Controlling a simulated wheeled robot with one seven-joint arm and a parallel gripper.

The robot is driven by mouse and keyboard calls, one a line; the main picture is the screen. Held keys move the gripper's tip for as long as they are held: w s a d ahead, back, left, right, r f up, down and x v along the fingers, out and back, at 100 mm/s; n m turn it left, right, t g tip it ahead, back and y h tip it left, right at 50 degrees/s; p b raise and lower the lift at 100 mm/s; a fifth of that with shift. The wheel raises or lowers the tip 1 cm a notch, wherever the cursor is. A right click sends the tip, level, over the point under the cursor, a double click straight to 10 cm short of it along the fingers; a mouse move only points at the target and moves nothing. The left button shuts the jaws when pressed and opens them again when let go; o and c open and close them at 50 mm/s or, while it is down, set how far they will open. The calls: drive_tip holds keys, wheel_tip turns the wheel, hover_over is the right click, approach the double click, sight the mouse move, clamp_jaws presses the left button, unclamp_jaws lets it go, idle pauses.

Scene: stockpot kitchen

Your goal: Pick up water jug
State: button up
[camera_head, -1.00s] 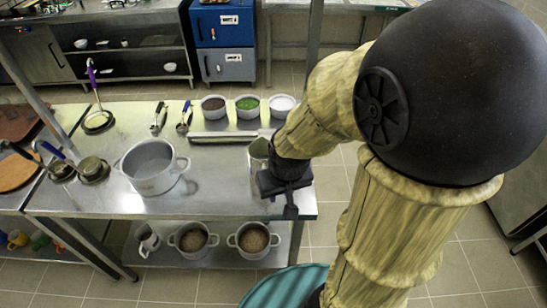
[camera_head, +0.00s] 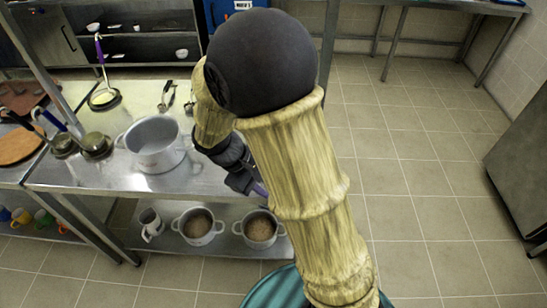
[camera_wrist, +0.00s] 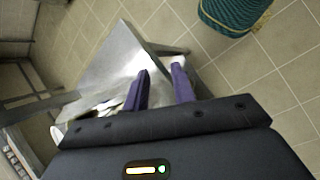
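A small metal-and-white jug-like vessel (camera_head: 150,222) stands on the lower shelf, left of two pots; I cannot tell for sure that it is the water jug. My gripper (camera_wrist: 161,68) shows two purple fingers spread apart in the wrist view, with nothing visible between them. In the head view my gripper (camera_head: 259,189) is at the right front edge of the steel table (camera_head: 90,178), right of the jug-like vessel and above shelf height. My arm hides the right part of the tabletop.
A large grey stockpot (camera_head: 156,143) stands on the table. Two pots of grain, a left one (camera_head: 198,226) and a right one (camera_head: 261,229), sit on the lower shelf. Ladles (camera_head: 104,97) lie at the table's left. The tiled floor (camera_head: 420,190) to the right is clear.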

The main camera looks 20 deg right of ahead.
drive_tip(key=w+a+f+n+t+h+b, duration=0.3)
drive_tip(key=w+a+n+t+h+b, duration=0.1)
drive_tip(key=a+h, duration=0.4)
drive_tip(key=w+a+n, duration=0.1)
drive_tip(key=w, duration=0.1)
drive_tip(key=shift+w+a+t, duration=0.25)
drive_tip(key=shift+w+t, duration=0.05)
drive_tip(key=shift+t, duration=0.1)
drive_tip(key=shift+d, duration=0.15)
drive_tip(key=x, duration=1.1)
drive_tip(key=shift+d+f, duration=0.15)
drive_tip(key=shift+f, duration=0.05)
drive_tip(key=shift+w, duration=0.1)
drive_tip(key=x, duration=0.5)
drive_tip(key=shift+w+d+f, duration=0.1)
drive_tip(key=shift+d+f, duration=0.1)
drive_tip(key=shift+d, duration=0.15)
